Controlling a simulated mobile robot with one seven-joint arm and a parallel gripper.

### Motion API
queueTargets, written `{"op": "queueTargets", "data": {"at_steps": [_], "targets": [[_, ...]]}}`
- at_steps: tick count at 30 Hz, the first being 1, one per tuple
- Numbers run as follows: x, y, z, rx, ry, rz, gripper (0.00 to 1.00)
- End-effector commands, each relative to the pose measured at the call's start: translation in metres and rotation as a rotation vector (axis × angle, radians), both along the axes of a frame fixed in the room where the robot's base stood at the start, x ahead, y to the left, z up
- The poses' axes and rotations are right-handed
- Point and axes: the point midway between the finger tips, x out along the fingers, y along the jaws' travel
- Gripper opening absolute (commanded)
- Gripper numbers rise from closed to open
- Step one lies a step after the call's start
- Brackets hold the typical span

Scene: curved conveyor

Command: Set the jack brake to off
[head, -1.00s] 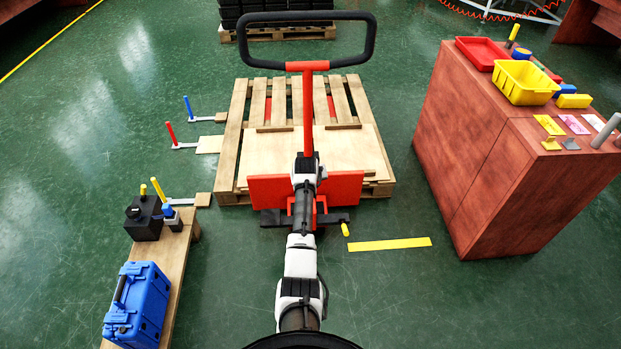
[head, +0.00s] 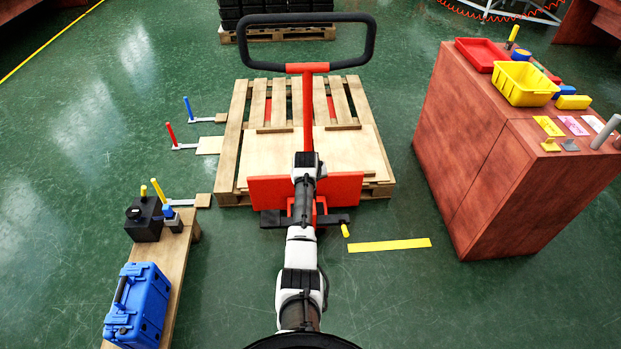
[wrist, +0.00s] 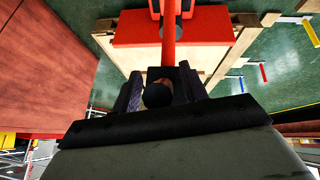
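The red pallet jack (head: 345,187) stands at the near side of a wooden pallet, its handle (head: 309,68) raised. A black bar (head: 270,218) crosses its base, with a yellow-tipped lever (head: 345,231) at the right end. This may be the brake; I cannot confirm its setting. My arm reaches over the jack's middle, and my gripper's tips are not clear in the head view. In the wrist view my gripper (wrist: 160,88) has its two dark fingers apart, either side of a black round end. I cannot tell whether they touch it. The red jack body (wrist: 175,30) lies beyond.
A wooden cabinet (head: 480,160) with trays on top stands at the right. A low bench (head: 172,265) carries a blue case (head: 138,305) and a black box (head: 145,220) at the left. A yellow floor strip (head: 390,245) lies on open green floor between jack and cabinet.

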Motion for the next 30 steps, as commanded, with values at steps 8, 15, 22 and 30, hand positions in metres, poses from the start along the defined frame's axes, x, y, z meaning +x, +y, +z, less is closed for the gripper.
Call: {"op": "queueTargets", "data": {"at_steps": [8, 15, 22, 30], "targets": [[-0.003, 0.001, 0.004, 0.000, 0.000, 0.000, 0.43], [-0.018, 0.004, 0.029, -0.001, -0.003, 0.001, 0.43], [-0.040, 0.008, 0.066, -0.001, -0.004, 0.001, 0.43], [-0.063, 0.012, 0.104, 0.000, -0.002, 0.000, 0.43]]}}
